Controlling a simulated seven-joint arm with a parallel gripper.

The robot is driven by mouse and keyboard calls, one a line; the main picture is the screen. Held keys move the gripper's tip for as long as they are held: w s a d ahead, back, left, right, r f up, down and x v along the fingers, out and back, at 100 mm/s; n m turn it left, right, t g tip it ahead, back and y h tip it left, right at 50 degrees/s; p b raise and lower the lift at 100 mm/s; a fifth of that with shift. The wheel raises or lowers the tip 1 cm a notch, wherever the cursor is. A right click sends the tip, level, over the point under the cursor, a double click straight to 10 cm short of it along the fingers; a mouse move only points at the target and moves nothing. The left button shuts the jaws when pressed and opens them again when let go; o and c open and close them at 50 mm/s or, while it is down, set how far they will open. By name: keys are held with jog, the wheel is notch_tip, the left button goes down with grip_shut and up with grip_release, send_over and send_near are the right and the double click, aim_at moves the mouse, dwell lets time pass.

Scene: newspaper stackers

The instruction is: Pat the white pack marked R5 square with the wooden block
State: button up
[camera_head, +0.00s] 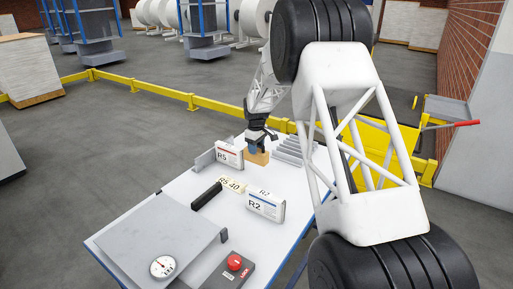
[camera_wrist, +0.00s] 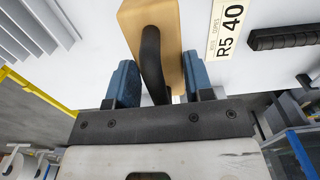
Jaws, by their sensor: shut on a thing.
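The white pack marked R5 (camera_head: 229,156) stands upright on the table in the head view, with a red stripe on its face. It is not seen in the wrist view. My gripper (camera_head: 256,146) is just right of the pack, shut on the wooden block (camera_head: 259,158). In the wrist view the blue fingers of my gripper (camera_wrist: 157,86) close on the black handle of the wooden block (camera_wrist: 133,25). I cannot tell whether the block touches the table or the pack.
A grey upright plate (camera_head: 203,160) stands left of the R5 pack. A second white pack marked R2 (camera_head: 265,206), an "R5 40" card (camera_head: 231,185) and a black bar (camera_head: 206,196) lie nearer. Grey slats (camera_head: 291,149) are at right. A dial (camera_head: 162,267) and red button (camera_head: 234,263) are in front.

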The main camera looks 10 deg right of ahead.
aim_at(257, 159)
jog(key=shift+f, duration=0.15)
jog(key=shift+f, duration=3.3)
jog(key=shift+w+a, duration=1.15)
jog(key=shift+a, duration=0.05)
dwell(0.6)
jog(key=shift+s+d, duration=1.25)
jog(key=shift+d, duration=0.05)
jog(key=shift+r, duration=0.1)
jog(key=shift+r, duration=3.45)
